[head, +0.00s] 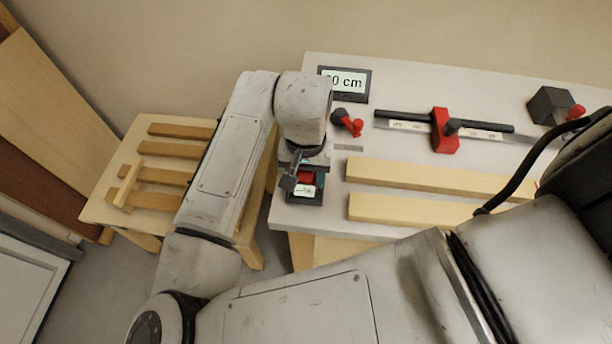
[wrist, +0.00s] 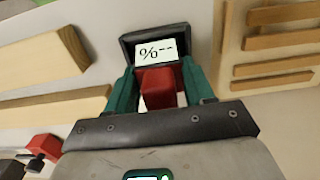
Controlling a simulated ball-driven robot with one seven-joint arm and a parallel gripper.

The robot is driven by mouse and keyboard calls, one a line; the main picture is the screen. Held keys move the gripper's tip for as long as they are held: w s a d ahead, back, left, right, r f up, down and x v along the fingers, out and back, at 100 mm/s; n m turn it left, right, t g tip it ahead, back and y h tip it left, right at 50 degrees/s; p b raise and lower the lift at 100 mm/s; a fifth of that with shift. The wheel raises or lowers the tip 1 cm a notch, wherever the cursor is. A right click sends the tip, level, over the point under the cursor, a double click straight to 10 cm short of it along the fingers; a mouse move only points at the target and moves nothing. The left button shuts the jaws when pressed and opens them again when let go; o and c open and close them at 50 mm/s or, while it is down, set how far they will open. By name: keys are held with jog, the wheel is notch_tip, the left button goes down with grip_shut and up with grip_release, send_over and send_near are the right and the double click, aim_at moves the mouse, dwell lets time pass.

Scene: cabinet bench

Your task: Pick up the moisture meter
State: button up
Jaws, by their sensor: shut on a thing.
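The moisture meter shows as a red block (wrist: 158,92) between the green fingers of my gripper (wrist: 160,78) in the wrist view. Just beyond it is a black-framed display (wrist: 145,34) reading "--%"; whether it is joined to the red block I cannot tell. In the head view the red part (head: 306,177) and the display (head: 304,192) are at the bench's left front corner. My gripper (head: 303,175) comes down on them from above and partly hides them. The fingers are shut on the red block, low at the bench top.
On the bench (head: 420,87) lie two wooden boards (head: 425,177) to the right. Behind them are a black rail with a red stop (head: 445,132), a "0 cm" display (head: 345,82), a red-and-black knob (head: 347,122) and a dark block (head: 551,106). A slatted wooden rack (head: 150,172) stands left, across a gap.

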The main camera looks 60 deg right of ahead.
jog(key=shift+r, duration=0.55)
jog(key=s+a+r+p, duration=0.2)
jog(key=s+r+p, duration=0.5)
jog(key=s+r, duration=0.5)
jog(key=shift+s+p, duration=0.3)
jog(key=shift+s, duration=0.5)
jog(key=shift+s+d, duration=0.1)
jog(key=shift+s, duration=0.05)
jog(key=shift+f, duration=0.1)
